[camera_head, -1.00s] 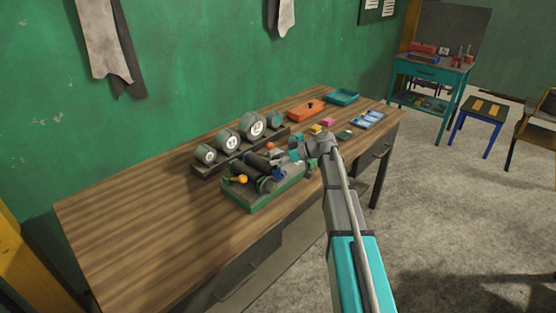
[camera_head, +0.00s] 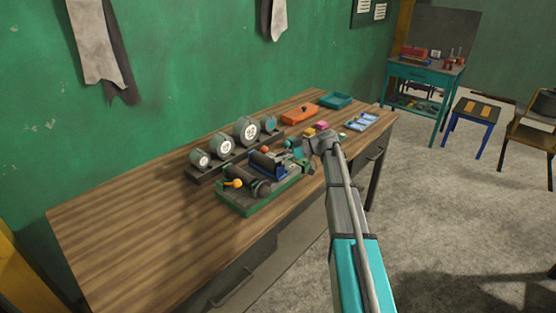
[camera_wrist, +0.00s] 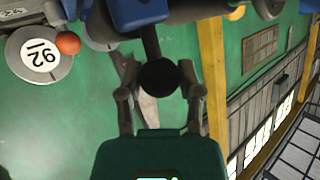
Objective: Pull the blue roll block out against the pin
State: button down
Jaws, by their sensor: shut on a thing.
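The blue roll block (camera_head: 268,171) sits on the green-based machine (camera_head: 247,208) on the bench, beside a dark roller. It also shows at the top of the wrist view (camera_wrist: 136,12), with a dark stem running from it to a round black knob (camera_wrist: 158,77). My gripper (camera_wrist: 160,84) is shut on this knob, one finger on each side. In the head view my gripper (camera_head: 297,150) is at the right end of the machine and partly hides it. I cannot make out the pin for certain.
An orange ball (camera_wrist: 68,43) and numbered dials (camera_head: 226,148) stand close behind the machine. An orange box (camera_head: 300,115), a teal tray (camera_head: 336,100) and a blue-and-white tray (camera_head: 360,122) are at the bench's far right. The bench's left half is clear.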

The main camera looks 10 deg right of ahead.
jog(key=shift+c, duration=1.3)
grip_release()
